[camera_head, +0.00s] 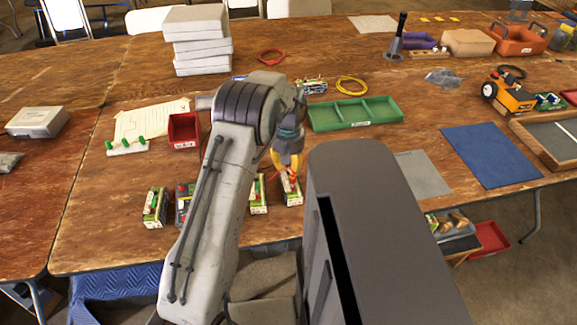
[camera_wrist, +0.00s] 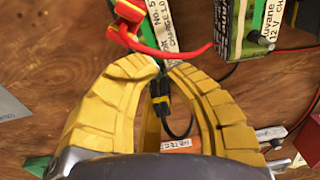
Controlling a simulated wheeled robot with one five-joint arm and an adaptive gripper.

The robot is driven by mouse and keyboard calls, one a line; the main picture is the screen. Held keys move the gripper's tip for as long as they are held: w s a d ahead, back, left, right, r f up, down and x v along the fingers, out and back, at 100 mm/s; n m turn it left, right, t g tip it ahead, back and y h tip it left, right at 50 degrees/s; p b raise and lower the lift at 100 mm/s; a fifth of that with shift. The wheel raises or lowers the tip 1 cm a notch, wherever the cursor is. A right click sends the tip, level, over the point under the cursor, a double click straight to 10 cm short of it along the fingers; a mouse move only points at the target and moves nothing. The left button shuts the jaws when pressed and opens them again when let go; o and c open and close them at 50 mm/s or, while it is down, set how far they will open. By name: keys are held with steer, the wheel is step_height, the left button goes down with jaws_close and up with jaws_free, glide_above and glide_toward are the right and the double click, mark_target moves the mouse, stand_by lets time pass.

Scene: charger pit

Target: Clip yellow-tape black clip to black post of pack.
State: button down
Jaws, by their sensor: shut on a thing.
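My gripper (camera_wrist: 165,66) has yellow fingers, closed on a black clip with yellow tape (camera_wrist: 158,95). A thin black lead loops behind the clip. Just past the fingertips is a green pack (camera_wrist: 158,12) with a white label strip. A red clip (camera_wrist: 128,22) with a red lead sits beside that pack. I cannot tell a black post on it; the fingertips and red clip cover part of it. In the head view my gripper (camera_head: 288,160) is low over the rightmost pack (camera_head: 292,190) of the front row.
Another green pack (camera_wrist: 236,30) with a grey knob stands close right in the wrist view. More packs (camera_head: 154,208) stand left along the front edge. A red bin (camera_head: 184,130), a green tray (camera_head: 356,113) and a blue mat (camera_head: 491,155) lie around. Bare wood shows between them.

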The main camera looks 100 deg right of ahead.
steer(key=c, duration=1.2)
jaws_free()
steer(key=shift+o, duration=0.2)
steer(key=o, duration=0.3)
steer(key=shift+r, duration=0.15)
steer(key=shift+r+p, duration=2.55)
steer(key=shift+r, duration=1.1)
